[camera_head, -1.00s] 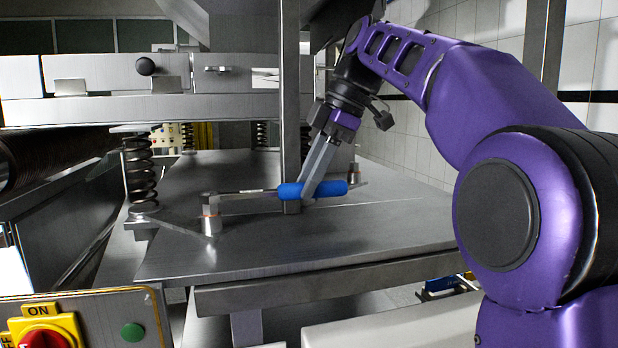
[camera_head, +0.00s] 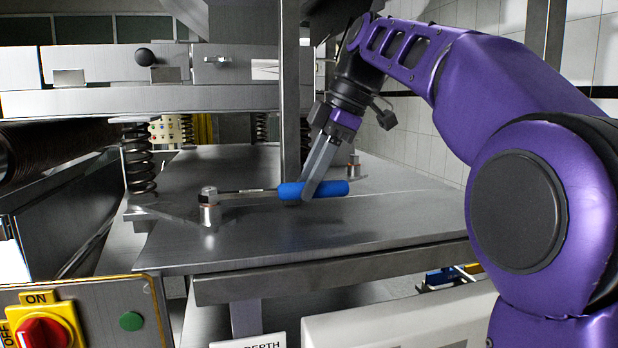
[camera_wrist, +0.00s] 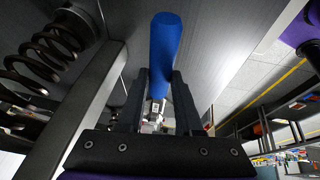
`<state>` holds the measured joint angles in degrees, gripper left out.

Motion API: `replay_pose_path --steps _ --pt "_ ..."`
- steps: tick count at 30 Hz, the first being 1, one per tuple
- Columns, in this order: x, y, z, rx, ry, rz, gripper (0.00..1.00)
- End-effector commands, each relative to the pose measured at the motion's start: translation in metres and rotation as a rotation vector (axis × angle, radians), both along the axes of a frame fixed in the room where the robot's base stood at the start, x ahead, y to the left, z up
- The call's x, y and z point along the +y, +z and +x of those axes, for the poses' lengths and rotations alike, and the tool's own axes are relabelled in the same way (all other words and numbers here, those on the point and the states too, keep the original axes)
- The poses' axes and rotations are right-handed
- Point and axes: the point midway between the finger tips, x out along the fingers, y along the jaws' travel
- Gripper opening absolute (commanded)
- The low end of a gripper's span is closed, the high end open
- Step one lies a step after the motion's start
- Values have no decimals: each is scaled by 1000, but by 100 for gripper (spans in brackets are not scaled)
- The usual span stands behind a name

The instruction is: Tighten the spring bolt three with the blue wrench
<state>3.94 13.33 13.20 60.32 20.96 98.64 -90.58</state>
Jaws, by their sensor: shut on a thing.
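The blue wrench has a blue handle (camera_head: 322,189) and a thin metal shaft (camera_head: 245,192) lying almost level above the steel plate. Its head meets the spring bolt (camera_head: 209,212) at the plate's left front; I cannot tell exactly how it sits on the bolt. My gripper (camera_head: 309,192) is shut on the blue handle, reaching down from the upper right. In the wrist view, the handle (camera_wrist: 166,45) stands between both fingers. The wrench's far end is partly hidden there.
A second bolt (camera_head: 354,168) stands on the plate behind the handle. A coil spring (camera_head: 139,160) stands at left. A control panel with a red knob (camera_head: 42,333) is at the front left. The plate's front is clear.

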Motion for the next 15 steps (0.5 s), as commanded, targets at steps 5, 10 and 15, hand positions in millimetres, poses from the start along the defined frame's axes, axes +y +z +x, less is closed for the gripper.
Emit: replay_pose_path --steps 5,10,15 --pt "-1 1 -8 -1 -46 0 0" --pt "-2 0 -12 0 -74 1 0" --pt "-2 0 -11 0 -72 0 0"
